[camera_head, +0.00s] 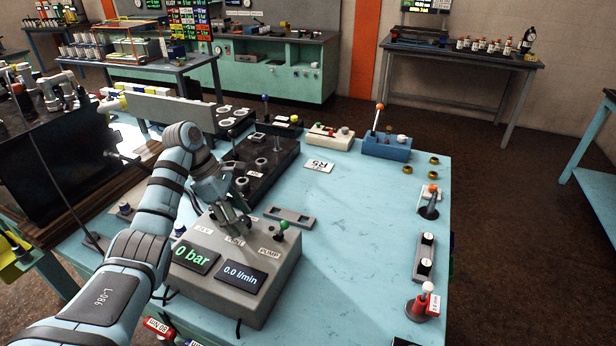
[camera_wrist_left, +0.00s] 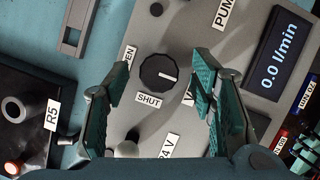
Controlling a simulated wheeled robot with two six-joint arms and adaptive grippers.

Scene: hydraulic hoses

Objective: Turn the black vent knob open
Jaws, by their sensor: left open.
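The black vent knob (camera_wrist_left: 154,69) is round, with a white mark pointing right in the left wrist view. A SHUT label (camera_wrist_left: 149,100) lies just below it, and a partly hidden label ending in "EN" (camera_wrist_left: 128,58) is at its upper left. My left gripper (camera_wrist_left: 161,78) is open, with one finger on either side of the knob and visible gaps between. In the head view my left gripper (camera_head: 238,226) is over the grey control box (camera_head: 222,293) and hides the knob. My right gripper is not in view.
A black block with ports (camera_head: 262,158) stands behind. The blue tabletop (camera_head: 350,235) to the right has free room.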

